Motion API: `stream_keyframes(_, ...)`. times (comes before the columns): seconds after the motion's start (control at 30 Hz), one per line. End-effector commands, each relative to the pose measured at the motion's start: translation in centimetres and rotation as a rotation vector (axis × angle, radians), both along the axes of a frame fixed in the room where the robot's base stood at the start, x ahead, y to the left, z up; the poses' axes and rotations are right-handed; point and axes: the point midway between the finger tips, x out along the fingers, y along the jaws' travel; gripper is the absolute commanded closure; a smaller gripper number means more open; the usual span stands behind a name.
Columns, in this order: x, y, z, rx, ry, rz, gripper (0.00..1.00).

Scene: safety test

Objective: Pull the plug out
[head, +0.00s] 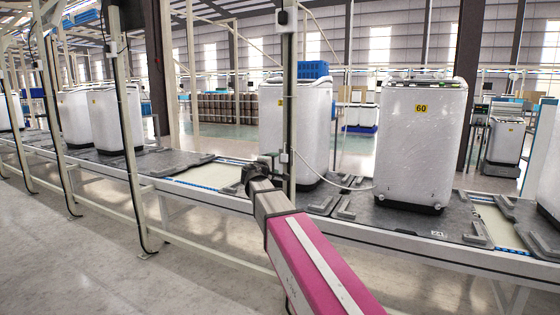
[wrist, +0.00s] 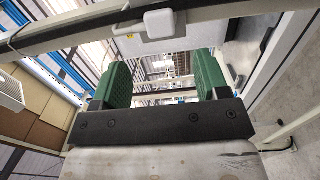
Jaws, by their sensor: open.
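A small white plug or socket block (head: 284,157) sits on the dark upright post (head: 289,100) in the head view. A thin white cable (head: 330,183) runs from it toward the white washing machine numbered 60 (head: 421,140). In the wrist view a white block (wrist: 158,23) shows on a bar at the top, beyond the fingertips; I cannot tell plug from socket there. My gripper (wrist: 162,62) has two green fingers spread apart with nothing between them. In the head view my gripper (head: 254,172) is just left of the post and slightly below the block.
Another wrapped machine (head: 295,125) stands behind the post, partly hidden by it. Grey pallets (head: 465,228) lie on the conveyor, whose front rail (head: 400,245) runs across the view. A pale upright frame post (head: 130,150) stands at left. The floor (head: 130,270) in front is clear.

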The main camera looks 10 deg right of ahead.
Motion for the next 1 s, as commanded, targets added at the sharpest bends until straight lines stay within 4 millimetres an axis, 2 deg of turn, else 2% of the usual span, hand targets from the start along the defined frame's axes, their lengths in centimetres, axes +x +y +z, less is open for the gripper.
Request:
stream_keyframes(0.53,0.7,-0.5,0.0,0.001,0.000,-0.001,0.32)
stream_keyframes(1.0,5.1,-3.5,0.0,0.001,0.000,-0.001,0.32)
